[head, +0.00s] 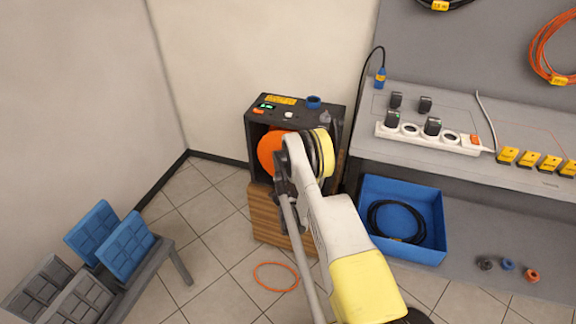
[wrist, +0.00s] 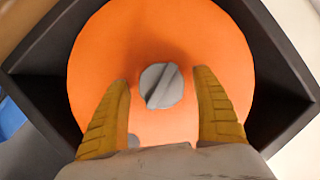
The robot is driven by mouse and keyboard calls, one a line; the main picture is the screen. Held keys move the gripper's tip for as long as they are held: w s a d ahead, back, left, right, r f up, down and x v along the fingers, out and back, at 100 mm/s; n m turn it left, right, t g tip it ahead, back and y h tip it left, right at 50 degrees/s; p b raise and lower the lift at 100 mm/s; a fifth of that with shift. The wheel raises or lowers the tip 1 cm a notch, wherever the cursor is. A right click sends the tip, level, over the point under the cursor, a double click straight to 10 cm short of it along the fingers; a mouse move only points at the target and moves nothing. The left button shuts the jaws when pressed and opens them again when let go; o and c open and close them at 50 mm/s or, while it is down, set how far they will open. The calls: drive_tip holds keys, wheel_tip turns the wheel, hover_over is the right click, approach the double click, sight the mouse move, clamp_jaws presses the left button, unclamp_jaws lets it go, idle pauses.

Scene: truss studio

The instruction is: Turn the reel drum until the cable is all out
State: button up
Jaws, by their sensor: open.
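The orange reel drum (head: 270,150) sits in a dark box-like housing (head: 254,122) on a wooden stand, partly hidden by my arm in the head view. In the wrist view the drum's flat orange face (wrist: 205,45) fills the middle, with a round grey hub (wrist: 161,86) crossed by a raised bar. My gripper (wrist: 162,100) is open, its two yellow-brown fingers apart on either side below the hub. Whether the fingers touch the drum I cannot tell. An orange cable loop (head: 276,277) lies on the floor before the stand.
A blue bin (head: 442,225) with a coiled black cable stands right of the stand, below a grey bench (head: 480,110) with a white power strip (head: 425,138). Blue and grey panels stand in a rack (head: 165,262) at lower left. Tiled floor is clear between rack and stand.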

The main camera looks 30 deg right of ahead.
wheel_tip(320, 180, up, 10)
drive_tip(key=shift+r, duration=0.1)
idle(0.4)
drive_tip(key=shift+a, duration=0.1)
drive_tip(key=s+a+f+n+g+h+p, duration=0.35)
drive_tip(key=a+f+n+g, duration=0.2)
drive_tip(key=a, duration=0.25)
drive_tip(key=shift+n+t, duration=0.25)
drive_tip(key=shift+t, duration=0.1)
drive_tip(key=b+x, duration=0.1)
drive_tip(key=x, duration=0.2)
drive_tip(key=b+x, duration=0.1)
drive_tip(key=x, duration=0.2)
drive_tip(key=b+x, duration=0.1)
drive_tip(key=x, duration=0.2)
drive_tip(key=shift+s+d+f, duration=0.1)
drive_tip(key=shift+s+f, duration=0.2)
drive_tip(key=shift+f, duration=0.1)
drive_tip(key=shift+w+d, duration=0.2)
drive_tip(key=shift+d, duration=0.1)
